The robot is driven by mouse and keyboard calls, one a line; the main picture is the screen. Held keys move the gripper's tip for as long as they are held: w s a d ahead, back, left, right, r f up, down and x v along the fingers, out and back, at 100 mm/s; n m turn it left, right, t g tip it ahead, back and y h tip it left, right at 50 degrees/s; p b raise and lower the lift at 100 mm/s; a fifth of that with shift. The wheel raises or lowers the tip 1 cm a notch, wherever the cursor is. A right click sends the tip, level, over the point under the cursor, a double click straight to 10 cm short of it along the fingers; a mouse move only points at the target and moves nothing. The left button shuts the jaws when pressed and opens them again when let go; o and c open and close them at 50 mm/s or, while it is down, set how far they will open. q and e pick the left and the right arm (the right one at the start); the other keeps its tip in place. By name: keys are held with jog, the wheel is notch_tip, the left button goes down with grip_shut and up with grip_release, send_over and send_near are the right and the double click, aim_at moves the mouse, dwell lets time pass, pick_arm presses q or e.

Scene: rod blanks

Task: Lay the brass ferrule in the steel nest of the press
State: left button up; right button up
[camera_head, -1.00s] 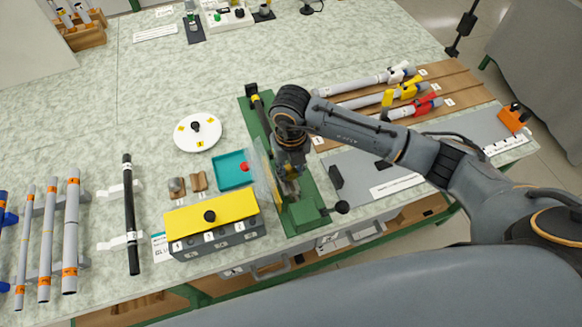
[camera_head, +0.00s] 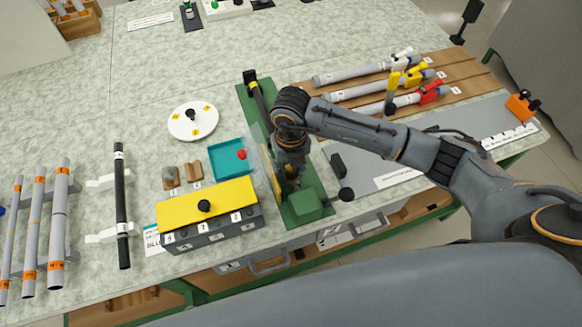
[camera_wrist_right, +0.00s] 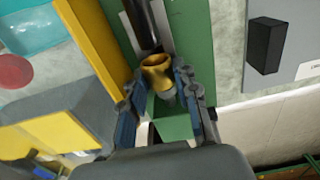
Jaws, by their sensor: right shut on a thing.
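The brass ferrule (camera_wrist_right: 157,73) is a short yellow metal tube between the fingertips of my right gripper (camera_wrist_right: 158,88) in the right wrist view. The gripper is shut on it, low over the green press (camera_head: 252,93). A grey steel channel, which looks like the nest (camera_wrist_right: 148,28), lies just beyond the ferrule. I cannot tell whether the ferrule touches it. In the head view my right gripper (camera_head: 290,178) hides the ferrule and most of the nest. My left gripper is not in view.
A clear guard (camera_head: 258,145) and a yellow-topped box (camera_head: 225,199) stand left of the gripper. A teal tray (camera_head: 226,168) is behind the box. A black-knobbed handle (camera_head: 346,194) sticks out at the press's front right. Rods (camera_head: 350,76) lie on a wooden rack.

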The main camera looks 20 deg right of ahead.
jog(key=shift+f+b, duration=0.55)
jog(key=shift+f, duration=0.05)
jog(key=o, duration=0.9)
jog(key=shift+r, duration=0.15)
